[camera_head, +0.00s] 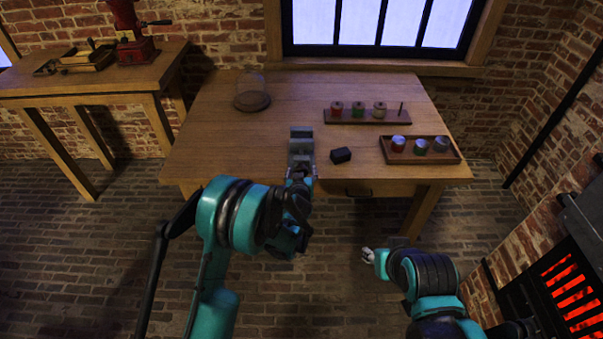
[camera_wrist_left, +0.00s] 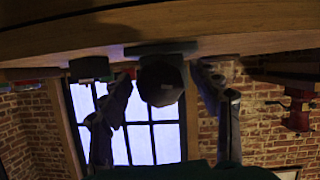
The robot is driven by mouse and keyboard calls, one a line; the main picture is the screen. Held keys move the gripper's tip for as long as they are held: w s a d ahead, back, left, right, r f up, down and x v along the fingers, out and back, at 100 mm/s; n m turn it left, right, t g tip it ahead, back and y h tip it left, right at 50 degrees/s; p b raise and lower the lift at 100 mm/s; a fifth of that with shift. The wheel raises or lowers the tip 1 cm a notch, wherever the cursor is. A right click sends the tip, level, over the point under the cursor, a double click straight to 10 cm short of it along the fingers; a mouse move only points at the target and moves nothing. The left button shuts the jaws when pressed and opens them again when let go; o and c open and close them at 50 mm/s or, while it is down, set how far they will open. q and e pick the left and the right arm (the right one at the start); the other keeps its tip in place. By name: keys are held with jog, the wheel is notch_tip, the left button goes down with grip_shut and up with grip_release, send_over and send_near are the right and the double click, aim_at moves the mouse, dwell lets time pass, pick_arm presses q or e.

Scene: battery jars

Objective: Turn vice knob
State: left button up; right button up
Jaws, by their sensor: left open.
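A grey metal vice (camera_head: 301,146) stands at the front edge of the wooden table (camera_head: 225,145). My left gripper (camera_head: 298,178) is right in front of it and hides its near end. In the left wrist view, which shows the scene upside down, a dark faceted knob (camera_wrist_left: 160,82) sits between the two spread fingers of my left gripper (camera_wrist_left: 163,92). Gaps show on both sides of the knob, so the gripper is open around or just before it; the depth is unclear. My right gripper (camera_head: 368,256) is low in front of the table, small and apart from everything.
A black block (camera_head: 341,155) lies just right of the vice. A tray with jars (camera_head: 440,160) and a rack with coloured spools (camera_head: 345,116) stand farther right. A glass dome (camera_head: 251,95) is at back left. A glowing furnace (camera_head: 565,285) is at lower right.

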pick_arm(q)
jog(key=c, duration=1.2)
jog(key=shift+o, duration=0.2)
jog(key=shift+m+y, duration=0.4)
jog(key=shift+m, duration=0.1)
jog(key=o, duration=1.2)
jog(key=shift+c, duration=0.2)
jog(key=shift+s, duration=0.1)
jog(key=v, duration=1.2)
